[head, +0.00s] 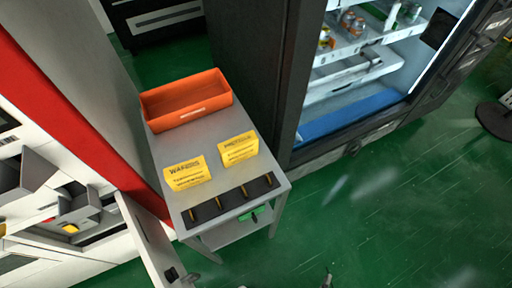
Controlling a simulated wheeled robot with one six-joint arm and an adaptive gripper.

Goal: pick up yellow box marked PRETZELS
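The yellow box on the right (238,149) stands on the small grey table; its dark print is small and seems to read PRETZELS. A second yellow box (187,173), printed WAFERS, stands to its left with a gap between them. Two small dark tips show at the bottom edge of the head view, one near the middle and one further right, which may be part of my gripper. They are far from the boxes, on the near side of the table. The rest of the gripper is out of frame.
An orange bin (187,100) sits at the table's far end. A black strip with several slots (231,200) runs along its near edge. An open vending machine (350,75) stands at right. A white cabinet with open drawers (60,205) is at left. Green floor in front is clear.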

